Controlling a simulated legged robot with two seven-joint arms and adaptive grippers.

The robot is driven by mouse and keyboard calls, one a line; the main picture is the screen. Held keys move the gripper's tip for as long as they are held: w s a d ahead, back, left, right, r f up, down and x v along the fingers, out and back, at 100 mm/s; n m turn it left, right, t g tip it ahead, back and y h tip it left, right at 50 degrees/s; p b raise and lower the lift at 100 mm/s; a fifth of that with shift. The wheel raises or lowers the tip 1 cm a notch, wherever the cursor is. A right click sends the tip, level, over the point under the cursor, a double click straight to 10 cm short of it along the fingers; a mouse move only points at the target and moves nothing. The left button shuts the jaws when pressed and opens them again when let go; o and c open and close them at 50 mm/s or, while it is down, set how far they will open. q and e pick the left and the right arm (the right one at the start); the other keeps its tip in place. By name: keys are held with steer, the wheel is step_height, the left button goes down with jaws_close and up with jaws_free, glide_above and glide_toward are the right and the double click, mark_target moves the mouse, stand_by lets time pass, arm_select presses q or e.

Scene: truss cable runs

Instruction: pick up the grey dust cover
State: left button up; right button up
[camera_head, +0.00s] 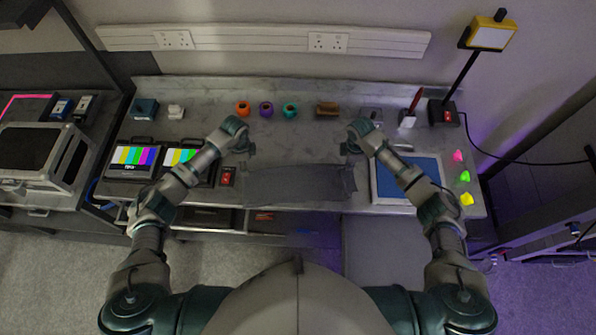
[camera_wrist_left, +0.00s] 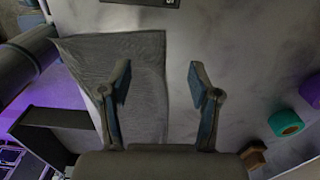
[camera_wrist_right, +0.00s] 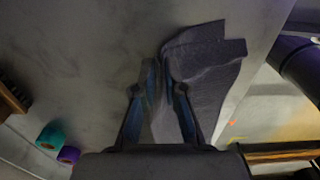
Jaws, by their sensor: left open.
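The grey dust cover (camera_head: 295,186) lies as a rumpled, dark cloth along the front edge of the workbench. My left gripper (camera_head: 248,150) is over its left end. In the left wrist view the left gripper (camera_wrist_left: 158,75) is open, and the edge of the cover (camera_wrist_left: 140,60) runs between its fingers, with no grip on it. My right gripper (camera_head: 348,150) is at the cover's right end. In the right wrist view the right gripper (camera_wrist_right: 160,65) is closed to a narrow gap with cloth between the fingers. The cover (camera_wrist_right: 208,72) bunches up beside its right finger.
A blue mat (camera_head: 405,178) lies to the right. Orange, purple and teal rolls (camera_head: 290,110) and a brown brush (camera_head: 327,109) stand behind.

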steer(key=o, duration=1)
steer(key=shift+c, duration=0.2)
steer(key=shift+o, duration=0.3)
steer(key=o, duration=0.7)
steer(key=shift+c, duration=0.2)
arm_select(q)
steer(key=shift+r+p, duration=0.95)
steer(key=shift+r, duration=0.05)
steer(key=shift+f, duration=0.2)
arm_select(e)
steer(key=shift+r, duration=2.75)
